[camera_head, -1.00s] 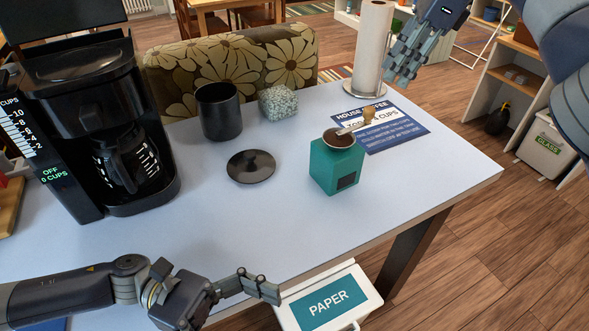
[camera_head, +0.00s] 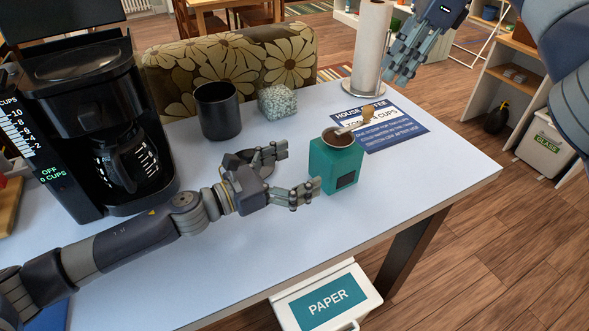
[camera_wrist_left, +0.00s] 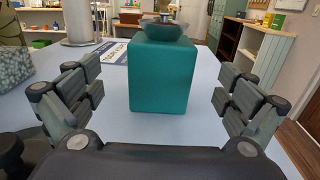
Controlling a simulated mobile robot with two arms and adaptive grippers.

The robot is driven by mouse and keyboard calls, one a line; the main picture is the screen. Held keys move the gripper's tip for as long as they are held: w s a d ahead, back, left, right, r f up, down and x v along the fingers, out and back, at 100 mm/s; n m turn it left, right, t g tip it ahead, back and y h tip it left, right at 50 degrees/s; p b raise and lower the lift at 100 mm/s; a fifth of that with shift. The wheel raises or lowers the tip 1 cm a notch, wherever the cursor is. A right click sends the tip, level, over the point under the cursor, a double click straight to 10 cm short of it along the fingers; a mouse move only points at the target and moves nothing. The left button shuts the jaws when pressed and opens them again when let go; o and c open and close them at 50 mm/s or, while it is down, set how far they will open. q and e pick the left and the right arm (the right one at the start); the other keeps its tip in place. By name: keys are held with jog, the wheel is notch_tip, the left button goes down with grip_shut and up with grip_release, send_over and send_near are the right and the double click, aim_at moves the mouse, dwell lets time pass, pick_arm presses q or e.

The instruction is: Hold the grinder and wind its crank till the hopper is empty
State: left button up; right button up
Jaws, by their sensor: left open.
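The teal grinder (camera_head: 334,167) stands upright on the table, with a dark round hopper (camera_head: 338,138) on top. Its crank has a wooden knob (camera_head: 367,114) pointing to the back right. What the hopper holds is too small to tell. My left gripper (camera_head: 302,170) is open just left of the grinder, its fingers pointing at it. In the left wrist view the grinder (camera_wrist_left: 162,78) stands ahead, centred between the spread fingers, with no visible contact. My right gripper (camera_head: 400,62) hangs at the upper right, beyond the table's back edge, apart from the grinder; its fingers look spread.
A black coffee maker (camera_head: 95,110) stands at the left. A black canister (camera_head: 218,110) and a speckled block (camera_head: 278,101) are at the back. A blue printed card (camera_head: 400,136) lies behind the grinder, near a paper towel roll (camera_head: 371,45). The front right tabletop is clear.

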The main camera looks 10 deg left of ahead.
aim_at(336, 152)
pick_arm(q)
jog(key=x, duration=0.9)
jog(key=shift+w+d, duration=0.2)
jog(key=shift+d, duration=0.15)
jog(key=shift+c, duration=0.3)
jog(key=c, duration=1.5)
jog(key=shift+o, duration=0.2)
pick_arm(e)
grip_shut()
